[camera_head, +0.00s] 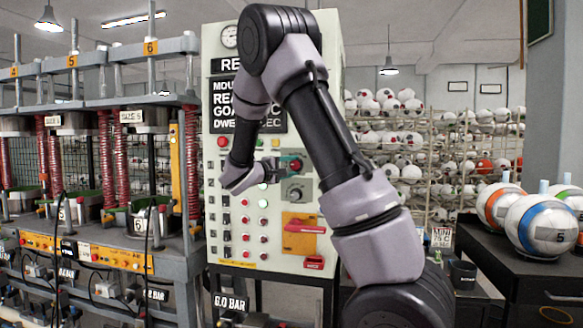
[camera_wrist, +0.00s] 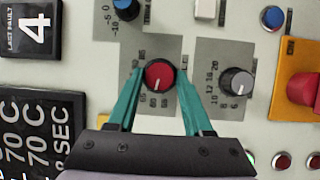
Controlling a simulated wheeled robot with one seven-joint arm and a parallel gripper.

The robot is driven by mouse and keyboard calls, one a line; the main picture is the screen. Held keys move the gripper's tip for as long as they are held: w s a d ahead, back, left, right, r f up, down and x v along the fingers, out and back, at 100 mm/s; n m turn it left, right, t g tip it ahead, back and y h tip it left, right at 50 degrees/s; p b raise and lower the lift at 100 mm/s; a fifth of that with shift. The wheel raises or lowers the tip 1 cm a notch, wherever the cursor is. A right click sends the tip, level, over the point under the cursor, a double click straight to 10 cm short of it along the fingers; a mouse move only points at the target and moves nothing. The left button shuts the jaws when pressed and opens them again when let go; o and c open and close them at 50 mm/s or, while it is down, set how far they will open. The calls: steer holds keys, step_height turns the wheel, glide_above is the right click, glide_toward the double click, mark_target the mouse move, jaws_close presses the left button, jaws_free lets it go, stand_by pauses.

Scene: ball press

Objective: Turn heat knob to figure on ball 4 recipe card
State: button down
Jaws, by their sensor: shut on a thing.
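The red knob (camera_wrist: 159,75) sits on a grey dial plate (camera_wrist: 168,45) in the wrist view. My gripper (camera_wrist: 159,72) has its two teal fingers closed on opposite sides of it. The knob's white pointer mark points toward the bottom of the wrist view; the small dial figures are hard to read. In the head view my gripper (camera_head: 290,163) is at the control panel (camera_head: 232,205), and my fingers largely cover the knob. A black board (camera_head: 222,95) with recipe-like lettering is partly hidden by my arm. I cannot make out a ball 4 recipe card.
A grey knob (camera_wrist: 236,82) and a blue knob (camera_wrist: 126,8) flank the red one. An orange plate with a red handle (camera_head: 303,229) is lower on the panel. Presses (camera_head: 110,120) stand left; a black table (camera_head: 497,245) with balls stands right.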

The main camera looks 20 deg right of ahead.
stand_by(0.3)
steer(key=shift+c, duration=1.5)
jaws_free()
steer(key=v, duration=1.1)
steer(key=shift+f, duration=0.1)
